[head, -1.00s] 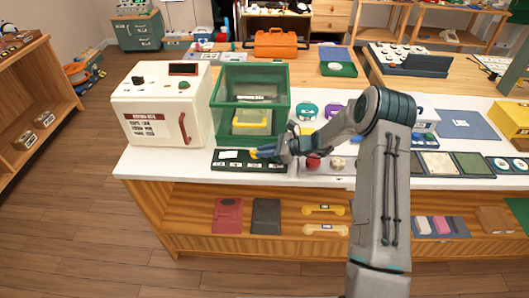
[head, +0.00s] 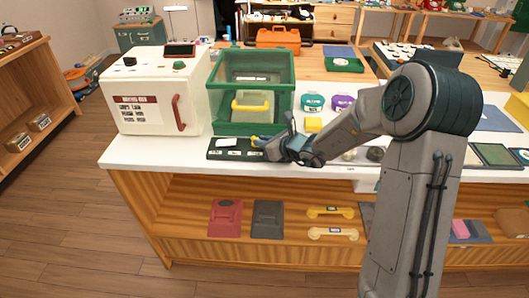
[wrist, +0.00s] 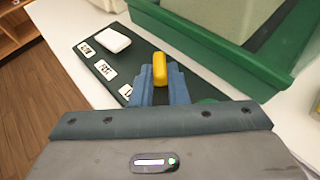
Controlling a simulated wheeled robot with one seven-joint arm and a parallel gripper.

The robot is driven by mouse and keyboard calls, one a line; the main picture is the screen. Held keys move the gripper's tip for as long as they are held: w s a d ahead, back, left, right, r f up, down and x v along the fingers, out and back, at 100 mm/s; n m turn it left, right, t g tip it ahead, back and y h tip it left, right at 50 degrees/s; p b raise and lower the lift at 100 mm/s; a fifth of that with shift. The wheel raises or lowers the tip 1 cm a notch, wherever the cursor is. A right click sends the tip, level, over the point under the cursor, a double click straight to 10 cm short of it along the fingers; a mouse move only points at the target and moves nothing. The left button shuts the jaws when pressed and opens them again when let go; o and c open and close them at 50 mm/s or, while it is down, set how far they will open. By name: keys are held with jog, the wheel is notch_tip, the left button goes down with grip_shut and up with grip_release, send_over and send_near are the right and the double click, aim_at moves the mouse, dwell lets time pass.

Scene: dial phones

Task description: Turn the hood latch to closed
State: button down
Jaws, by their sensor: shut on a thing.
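A dark green panel (head: 214,154) lies on the white counter in front of the green-framed clear hood (head: 211,103). It bears a white block (wrist: 115,40) and a row of small white lettered labels (wrist: 104,68). My gripper (head: 258,146) is low over the panel's right part. In the wrist view its blue fingers (wrist: 160,80) are shut on a small upright yellow piece (wrist: 160,65). The fingers hide the base of this piece, so I cannot tell how it joins the panel. A yellow U-shaped handle (head: 252,118) shows at the hood.
A white cabinet (head: 150,105) with a red handle stands left of the hood. My arm hides part of the counter there. The counter's front edge is close below the panel.

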jog(key=shift+s+a+f+m+t+h+b, duration=0.15)
jog(key=shift+m+t+h+b, duration=0.25)
jog(key=shift+b, duration=1.05)
jog(key=shift+w+a+m+t+h+b, duration=0.1)
jog(key=shift+m+t+h+b, duration=0.3)
jog(key=shift+b, duration=1)
jog(key=m+h+b, duration=0.1)
jog(key=b, duration=0.3)
jog(key=shift+s+a+t, duration=0.1)
jog(key=shift+t, duration=0.2)
jog(key=m+h+b, duration=0.1)
jog(key=b, duration=0.5)
jog(key=m+t+h+b, duration=0.1)
jog(key=b, duration=0.6)
jog(key=a+m+h+b, duration=0.1)
jog(key=b, duration=0.5)
jog(key=shift+s+f+m+t+h, duration=0.2)
jog(key=shift+m+t+h, duration=0.1)
jog(key=shift+m+h, duration=0.1)
jog(key=shift+a+m+h+b, duration=0.1)
jog(key=shift+m+h+b, duration=0.3)
jog(key=shift+b, duration=0.7)
jog(key=shift+s+a+r+m+h+b, duration=0.1)
jog(key=shift+a+m+h+b, duration=0.1)
jog(key=shift+m+h+b, duration=0.45)
jog(key=shift+s+a+m+h+b, duration=0.15)
jog(key=shift+m+h+b, duration=0.15)
jog(key=shift+m+h, duration=0.5)
